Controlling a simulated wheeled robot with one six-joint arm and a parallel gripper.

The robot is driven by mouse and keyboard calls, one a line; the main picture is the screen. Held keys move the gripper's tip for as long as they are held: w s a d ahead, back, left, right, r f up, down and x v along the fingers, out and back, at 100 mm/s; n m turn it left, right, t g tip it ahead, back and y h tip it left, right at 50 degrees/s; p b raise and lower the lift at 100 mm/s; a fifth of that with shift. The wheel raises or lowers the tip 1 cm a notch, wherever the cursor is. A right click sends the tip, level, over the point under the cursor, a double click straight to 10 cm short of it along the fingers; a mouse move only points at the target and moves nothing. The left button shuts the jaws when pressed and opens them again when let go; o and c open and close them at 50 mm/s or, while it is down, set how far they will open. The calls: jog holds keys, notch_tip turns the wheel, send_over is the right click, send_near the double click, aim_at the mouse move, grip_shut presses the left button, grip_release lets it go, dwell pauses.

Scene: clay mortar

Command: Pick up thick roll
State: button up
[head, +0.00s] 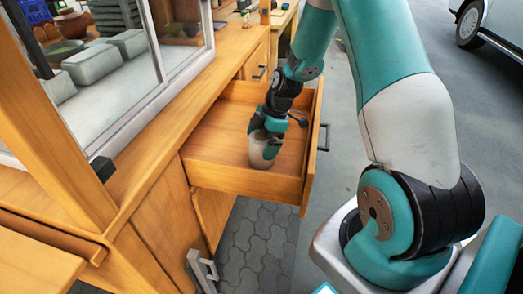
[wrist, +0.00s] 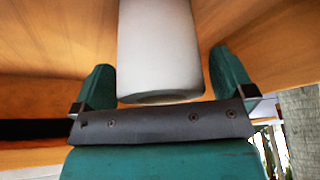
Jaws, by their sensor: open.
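The thick roll, a plain pale grey-white cylinder (wrist: 160,45), lies between the two teal fingers of my gripper (wrist: 160,85) in the wrist view. Its near end is close to the dark palm plate. In the head view my gripper (head: 268,128) is down inside the open wooden drawer (head: 218,170). A pale shape below it looks like the roll, but my wrist partly hides it.
The wooden counter (head: 165,110) with a window frame stands to the left. Paving (head: 255,240) lies below the drawer. A vehicle (head: 490,25) is at the top right.

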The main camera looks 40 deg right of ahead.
jog(key=shift+c, duration=0.5)
jog(key=c, duration=0.9)
jog(key=shift+o, duration=0.2)
jog(key=shift+r, duration=0.1)
